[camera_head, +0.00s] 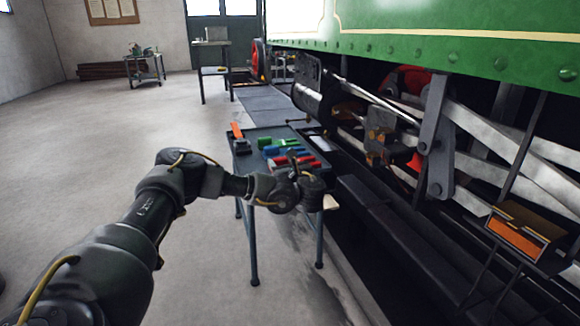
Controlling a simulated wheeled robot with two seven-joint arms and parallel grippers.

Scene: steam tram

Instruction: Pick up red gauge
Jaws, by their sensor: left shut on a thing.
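Red pieces (308,164) show among the coloured gauges on a small dark table (243,163). My left arm reaches in from the lower left, and its wrist covers the table's near right part. My left gripper (294,157) is over the table beside the red pieces, small and dark in the head view. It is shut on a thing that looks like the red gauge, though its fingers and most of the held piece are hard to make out. My right gripper is not in view.
Green (264,143) and blue (271,151) pieces lie near the red ones. An orange piece (237,130) is at the table's far left corner. The tram's rods and green side (450,50) stand close on the right, above an orange box (517,236).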

